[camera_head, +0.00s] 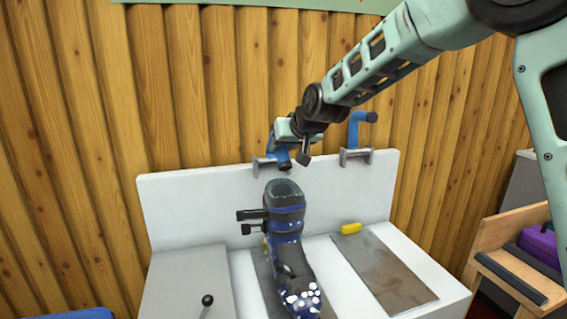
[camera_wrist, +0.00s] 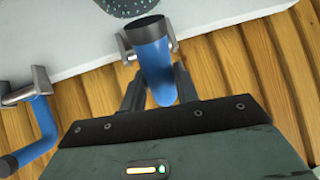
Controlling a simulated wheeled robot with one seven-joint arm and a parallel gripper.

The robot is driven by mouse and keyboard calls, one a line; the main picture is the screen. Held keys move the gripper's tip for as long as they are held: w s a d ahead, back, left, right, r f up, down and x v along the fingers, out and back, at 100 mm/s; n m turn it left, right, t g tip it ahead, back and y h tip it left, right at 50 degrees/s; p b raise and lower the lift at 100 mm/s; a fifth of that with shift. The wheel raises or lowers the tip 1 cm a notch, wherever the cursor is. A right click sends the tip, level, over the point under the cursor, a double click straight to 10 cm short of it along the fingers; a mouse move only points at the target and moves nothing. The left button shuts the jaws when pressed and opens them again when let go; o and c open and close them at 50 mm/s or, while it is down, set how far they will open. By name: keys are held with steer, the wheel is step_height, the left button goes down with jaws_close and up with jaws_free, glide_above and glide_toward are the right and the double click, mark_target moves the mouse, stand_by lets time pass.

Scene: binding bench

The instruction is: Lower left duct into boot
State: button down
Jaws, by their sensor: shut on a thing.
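The left duct (camera_head: 281,157) is a short blue tube with a dark end, pointing down above the boot. My gripper (camera_head: 294,147) is shut on it. In the wrist view the duct (camera_wrist: 152,62) lies between the two fingers of my gripper (camera_wrist: 157,84), its dark end toward the boot. The dark and blue boot (camera_head: 285,226) stands upright on the bench, its opening facing up just below the duct's end, with a visible gap. The speckled lining of the boot (camera_wrist: 130,7) shows at the top of the wrist view. The boot's inside is mostly hidden.
A second blue duct (camera_head: 356,128) is on a metal bracket (camera_head: 356,156) to the right. The white back panel (camera_head: 180,205) runs behind the boot. A black-knobbed lever (camera_head: 207,300) stands front left.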

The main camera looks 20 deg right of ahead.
mark_target(286, 167)
steer(key=f+b, duration=0.1)
steer(key=b, duration=0.2)
steer(key=s+f+t+b, duration=0.1)
steer(key=b, duration=0.1)
steer(key=shift+f+t+b, duration=0.3)
steer(key=shift+f+b, duration=0.1)
steer(key=f+t+b, duration=0.1)
steer(key=b, duration=0.3)
steer(key=s+f+t+b, duration=0.1)
steer(key=b, duration=0.2)
steer(key=shift+f+n+b, duration=0.2)
steer(key=shift+n+b, duration=0.1)
steer(key=shift+b, duration=0.1)
steer(key=f+t+b, duration=0.1)
steer(key=b, duration=0.2)
steer(key=f+t+b, duration=0.1)
steer(key=b, duration=0.3)
steer(key=f+t+b, duration=0.1)
steer(key=b, duration=0.3)
steer(key=shift+s+f+n+y, duration=0.15)
steer(key=shift+s+n+y, duration=0.15)
steer(key=shift+s+y, duration=0.1)
steer(key=shift+t+b, duration=0.3)
steer(key=shift+b, duration=0.25)
steer(key=c, duration=1.1)
jaws_free()
steer(key=shift+o, duration=0.2)
